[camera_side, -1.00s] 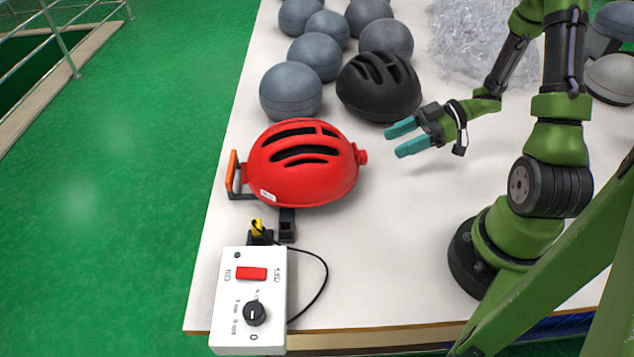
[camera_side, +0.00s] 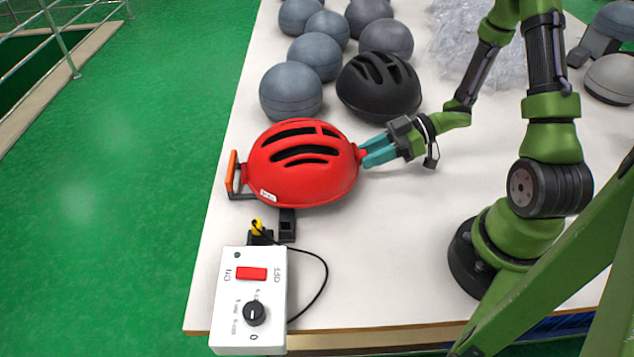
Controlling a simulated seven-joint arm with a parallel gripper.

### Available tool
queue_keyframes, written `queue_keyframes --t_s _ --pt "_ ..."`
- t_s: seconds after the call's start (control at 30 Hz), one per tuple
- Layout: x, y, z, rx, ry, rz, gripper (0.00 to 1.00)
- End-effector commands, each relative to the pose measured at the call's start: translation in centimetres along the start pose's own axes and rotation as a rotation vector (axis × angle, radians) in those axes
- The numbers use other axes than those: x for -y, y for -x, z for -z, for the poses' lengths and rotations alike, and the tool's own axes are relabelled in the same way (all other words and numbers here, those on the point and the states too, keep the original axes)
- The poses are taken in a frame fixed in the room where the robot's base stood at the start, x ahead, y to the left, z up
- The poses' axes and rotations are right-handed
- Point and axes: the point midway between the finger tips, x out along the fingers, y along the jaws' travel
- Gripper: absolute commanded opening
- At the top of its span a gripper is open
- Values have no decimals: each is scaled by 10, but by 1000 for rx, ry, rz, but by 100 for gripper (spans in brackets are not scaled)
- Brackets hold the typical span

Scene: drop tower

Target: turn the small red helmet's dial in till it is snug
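The small red helmet (camera_side: 301,165) sits on the white table, held at its left side by an orange-handled bracket (camera_side: 232,172). Its red dial (camera_side: 361,154) sticks out at the helmet's right end and is partly hidden by my gripper. My gripper (camera_side: 364,154) has its two teal fingers at the dial, one on the far side and one on the near side. A gap shows between the fingers. Whether they touch the dial cannot be told.
A black helmet (camera_side: 379,87) stands just behind my gripper. Several grey head forms (camera_side: 291,91) fill the back left. A white control box (camera_side: 250,300) with a red switch and black knob sits at the front left corner, its cable curving nearby.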

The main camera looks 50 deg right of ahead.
Motion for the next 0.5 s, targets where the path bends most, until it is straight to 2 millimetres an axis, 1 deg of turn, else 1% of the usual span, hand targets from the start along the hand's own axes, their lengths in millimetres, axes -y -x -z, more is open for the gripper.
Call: queue_keyframes --t_s 0.03,0.13,0.17,0.37,0.5 --pt "0 0 0 0 0 0 23" --pt "0 0 0 0 0 0 7" --pt "0 0 0 0 0 0 5" --pt "0 0 0 0 -12 5 4" --pt "-1 0 0 -1 -54 22 4"
